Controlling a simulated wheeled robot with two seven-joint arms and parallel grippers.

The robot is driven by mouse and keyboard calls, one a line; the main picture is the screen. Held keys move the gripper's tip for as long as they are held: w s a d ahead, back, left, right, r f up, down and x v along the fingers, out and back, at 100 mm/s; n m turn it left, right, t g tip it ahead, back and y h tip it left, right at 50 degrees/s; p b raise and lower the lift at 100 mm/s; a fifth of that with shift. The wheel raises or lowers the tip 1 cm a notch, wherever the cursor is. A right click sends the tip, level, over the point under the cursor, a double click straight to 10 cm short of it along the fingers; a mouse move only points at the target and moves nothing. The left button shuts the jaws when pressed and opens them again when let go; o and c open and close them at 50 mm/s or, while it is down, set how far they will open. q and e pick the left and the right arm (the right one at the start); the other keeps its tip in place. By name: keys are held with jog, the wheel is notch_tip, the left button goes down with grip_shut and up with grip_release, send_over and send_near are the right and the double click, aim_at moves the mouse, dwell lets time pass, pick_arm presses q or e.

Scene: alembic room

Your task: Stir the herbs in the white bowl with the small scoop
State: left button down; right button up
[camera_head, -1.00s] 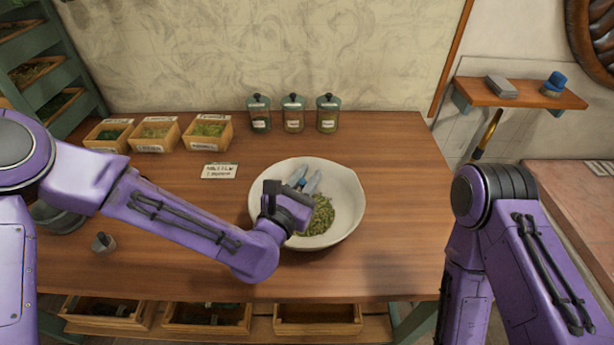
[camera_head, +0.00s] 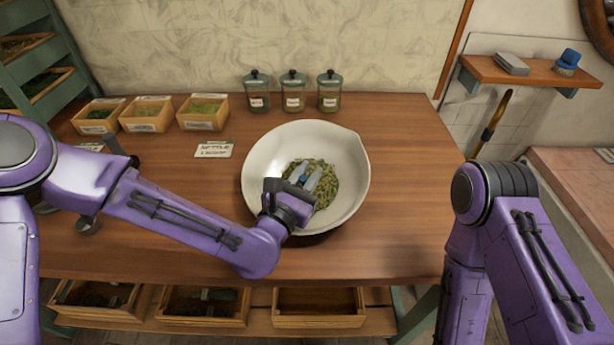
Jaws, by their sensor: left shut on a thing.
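The white bowl (camera_head: 347,160) stands upright on the wooden table (camera_head: 400,240), with a patch of green herbs (camera_head: 326,185) spread on its bottom. My left gripper (camera_head: 306,182) reaches over the bowl's near left rim, with its fingers pointing down into the bowl over the herbs. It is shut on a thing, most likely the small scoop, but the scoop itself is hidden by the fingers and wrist. Whether its tip touches the herbs cannot be seen. My right arm stands at the right edge of the view; its gripper is out of view.
Three lidded glass jars (camera_head: 293,92) stand behind the bowl. Several open wooden boxes of herbs (camera_head: 148,114) and a label card (camera_head: 214,150) lie to the left. A small metal cup (camera_head: 87,224) sits behind my left arm. The table right of the bowl is clear.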

pick_arm(q)
jog(key=shift+s+a+f, duration=0.1)
jog(key=shift+s+f, duration=0.15)
jog(key=shift+f, duration=0.6)
jog(key=c, duration=1.4)
grip_release()
jog(key=o, duration=0.5)
jog(key=shift+w, duration=0.3)
jog(key=o, duration=0.4)
jog(key=shift+r, duration=0.1)
jog(key=shift+r, duration=0.2)
jog(key=shift+s+r+p, duration=0.4)
jog(key=s+a+r+p, duration=0.1)
jog(key=s+r+p, duration=0.1)
jog(key=s+r, duration=0.2)
jog(key=shift+s+r, duration=0.25)
jog(key=shift+s, duration=0.25)
